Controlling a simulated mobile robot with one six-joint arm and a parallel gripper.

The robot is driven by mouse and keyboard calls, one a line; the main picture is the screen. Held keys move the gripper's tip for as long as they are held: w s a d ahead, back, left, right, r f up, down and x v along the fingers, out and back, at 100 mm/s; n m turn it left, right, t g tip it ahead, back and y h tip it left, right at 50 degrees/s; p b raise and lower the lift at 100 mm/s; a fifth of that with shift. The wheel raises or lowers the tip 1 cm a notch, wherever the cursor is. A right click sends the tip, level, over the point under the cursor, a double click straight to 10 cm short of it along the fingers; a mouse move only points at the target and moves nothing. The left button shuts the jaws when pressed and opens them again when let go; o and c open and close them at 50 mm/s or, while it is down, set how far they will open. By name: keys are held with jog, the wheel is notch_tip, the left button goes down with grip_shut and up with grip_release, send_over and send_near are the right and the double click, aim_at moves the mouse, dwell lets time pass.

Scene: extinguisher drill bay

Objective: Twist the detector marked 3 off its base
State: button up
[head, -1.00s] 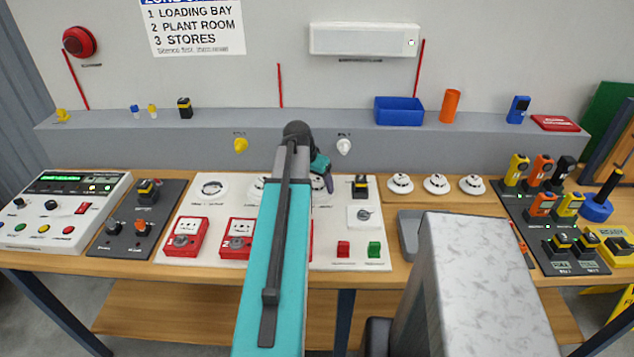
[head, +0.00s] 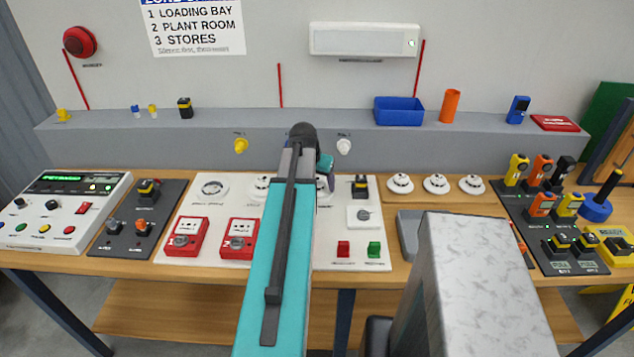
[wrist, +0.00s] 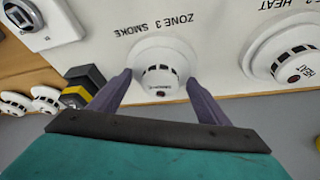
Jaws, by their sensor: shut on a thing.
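The detector marked 3 is a round white smoke head (wrist: 158,77) with dark slots, seated in its base on the white panel under the print "ZONE 3 SMOKE". My gripper (wrist: 157,88) has a purple-grey finger on either side of it, shut on its rim. In the head view my arm hides most of this detector (head: 324,195), and my gripper (head: 325,168) shows only in part behind the arm. The detector looks level in its base; I cannot tell whether it has turned.
A Zone 2 heat detector (wrist: 290,58) sits close by on the panel. A black and yellow device (wrist: 84,90) stands near the other finger. Several loose white detectors (head: 436,184) lie on the bench to the right. A grey shelf (head: 270,122) runs behind the panel.

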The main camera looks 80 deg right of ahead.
jog(key=shift+n, duration=0.3)
jog(key=shift+n+t, duration=0.3)
jog(key=shift+n, duration=0.3)
jog(key=shift+r+p, duration=1.9)
jog(key=shift+r, duration=1.15)
jog(key=shift+w, duration=0.1)
dwell(0.4)
